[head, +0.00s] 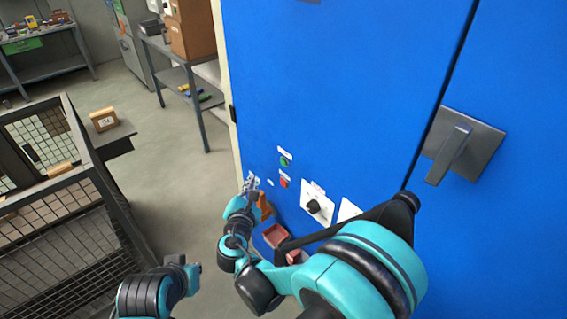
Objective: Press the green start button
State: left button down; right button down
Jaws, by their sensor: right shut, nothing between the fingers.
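The green start button (285,160) is a small round button on the blue cabinet front, under a white label. A red button (284,183) sits just below it under its own label. My right gripper (251,184) is close to the cabinet's left edge, left of and a little below the green button in the head view. Its fingers are shut and empty. It does not cover the green button, and whether it touches the cabinet is not clear. Part of my left arm shows at the bottom left; its gripper is not in view.
A black rotary knob (314,206) on a white plate is right of the buttons. Red bins (275,236) sit below, partly behind my right arm. A large handle (459,147) is on the cabinet's right. A mesh cage (62,225) stands left, with open floor between.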

jog(key=w+d, duration=0.5)
jog(key=d, duration=0.2)
jog(key=shift+w+d, duration=0.1)
dwell(1.5)
jog(key=shift+w+d, duration=0.15)
jog(key=shift+d, duration=0.1)
jog(key=shift+w+d, duration=0.25)
jog(key=shift+d, duration=0.1)
dwell(0.8)
jog(key=shift+a, duration=0.1)
jog(key=shift+s+a, duration=0.5)
jog(key=shift+a, duration=0.1)
jog(key=s+a, duration=0.1)
jog(key=a, duration=0.1)
jog(key=s+a, duration=0.2)
jog(key=shift+b, duration=0.4)
